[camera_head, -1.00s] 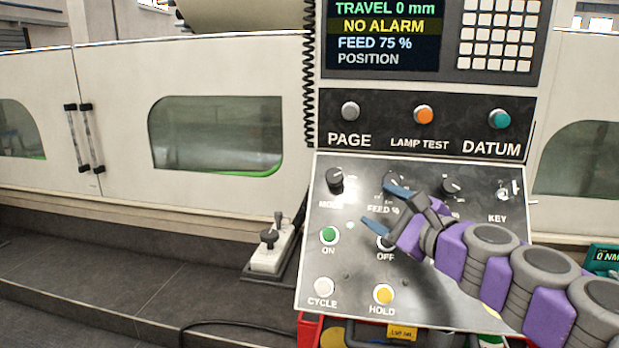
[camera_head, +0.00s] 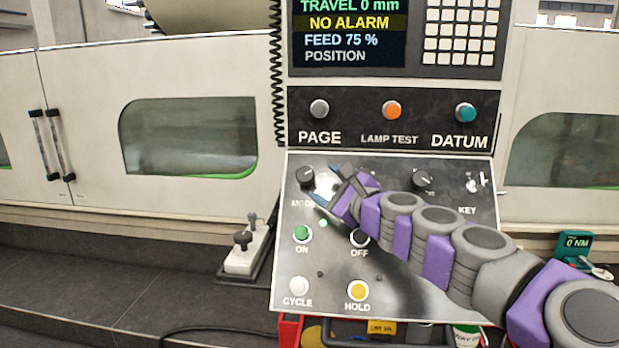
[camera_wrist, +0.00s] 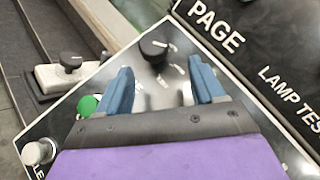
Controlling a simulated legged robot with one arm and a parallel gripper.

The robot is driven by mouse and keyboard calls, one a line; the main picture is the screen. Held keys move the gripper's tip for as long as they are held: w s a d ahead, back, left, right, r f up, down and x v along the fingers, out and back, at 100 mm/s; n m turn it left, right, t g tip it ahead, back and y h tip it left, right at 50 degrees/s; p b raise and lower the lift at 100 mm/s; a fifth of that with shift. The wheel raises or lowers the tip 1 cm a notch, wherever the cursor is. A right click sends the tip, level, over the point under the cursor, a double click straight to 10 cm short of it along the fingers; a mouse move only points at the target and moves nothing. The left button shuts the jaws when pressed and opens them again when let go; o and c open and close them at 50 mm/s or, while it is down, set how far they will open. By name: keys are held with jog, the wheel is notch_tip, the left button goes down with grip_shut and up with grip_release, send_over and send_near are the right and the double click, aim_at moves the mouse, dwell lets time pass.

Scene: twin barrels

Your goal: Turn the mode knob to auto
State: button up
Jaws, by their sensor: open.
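The mode knob (camera_head: 306,175) is a black round knob with a white pointer mark, at the upper left of the sloped control panel (camera_head: 290,215). Its MODE label is partly covered by my gripper in the head view. My gripper (camera_head: 326,183) has blue fingertips and sits just right of the knob. In the wrist view the knob (camera_wrist: 154,48) is ahead of the gap between the open fingers (camera_wrist: 163,88), slightly beyond their tips. The jaws look empty and apart from the knob. The auto marking is not readable.
The green ON button (camera_head: 302,233), OFF button (camera_head: 359,238), CYCLE button (camera_head: 299,286) and yellow HOLD button (camera_head: 358,290) lie below. Another black knob (camera_head: 423,179) and the key switch (camera_head: 476,183) are to the right. A joystick box (camera_head: 246,252) stands left of the panel.

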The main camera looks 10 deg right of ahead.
aim_at(306, 179)
jog(key=w+a, duration=0.1)
jog(key=w, duration=0.1)
jog(key=w+a, duration=0.3)
jog(key=shift+w+a+f+b, duration=0.1)
jog(key=shift+w+a+b, duration=0.05)
jog(key=shift+w+b, duration=0.2)
jog(key=shift+w, duration=0.55)
jog(key=shift+w+d, duration=0.1)
jog(key=shift+d, duration=0.4)
jog(key=shift+a, duration=0.5)
jog(key=c, duration=0.4)
jog(key=shift+d, duration=0.1)
jog(key=c, duration=0.6)
